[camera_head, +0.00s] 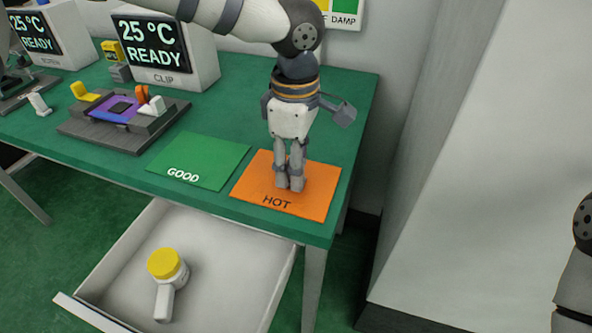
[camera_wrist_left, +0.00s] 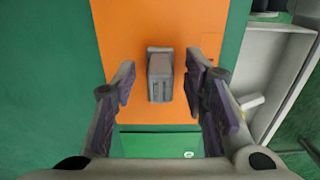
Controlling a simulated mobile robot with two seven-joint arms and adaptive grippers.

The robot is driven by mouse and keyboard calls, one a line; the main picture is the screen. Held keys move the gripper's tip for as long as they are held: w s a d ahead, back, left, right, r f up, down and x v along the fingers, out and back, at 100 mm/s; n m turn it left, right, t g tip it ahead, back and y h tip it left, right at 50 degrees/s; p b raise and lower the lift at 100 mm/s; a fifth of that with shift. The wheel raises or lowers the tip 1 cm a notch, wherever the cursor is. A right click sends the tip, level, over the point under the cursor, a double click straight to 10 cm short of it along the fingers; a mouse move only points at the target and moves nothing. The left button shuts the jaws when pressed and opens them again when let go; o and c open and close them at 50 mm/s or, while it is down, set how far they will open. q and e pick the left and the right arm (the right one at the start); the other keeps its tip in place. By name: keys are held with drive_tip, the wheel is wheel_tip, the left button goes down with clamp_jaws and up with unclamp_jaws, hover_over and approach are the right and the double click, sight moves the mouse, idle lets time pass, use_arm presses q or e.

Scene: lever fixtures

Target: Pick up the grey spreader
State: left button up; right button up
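A small grey block-like piece (camera_wrist_left: 160,75), which looks like the grey spreader, is on the orange HOT mat (camera_head: 255,185). In the left wrist view it sits between the two fingers of my left gripper (camera_wrist_left: 159,84), with a gap on each side. My left gripper (camera_head: 290,182) points down over the HOT mat and is open. In the head view the fingers largely hide the spreader. My right gripper is out of view; only part of my right arm shows at the right edge.
A green GOOD mat (camera_head: 200,162) lies left of the HOT mat. A dark fixture (camera_head: 95,134) with coloured levers stands further left, below the CLIP display (camera_head: 165,50). An open drawer (camera_head: 225,270) below holds a white tool with a yellow top (camera_head: 165,263).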

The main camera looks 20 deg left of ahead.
use_arm(q)
clamp_jaws()
drive_tip(key=shift+r, duration=0.1)
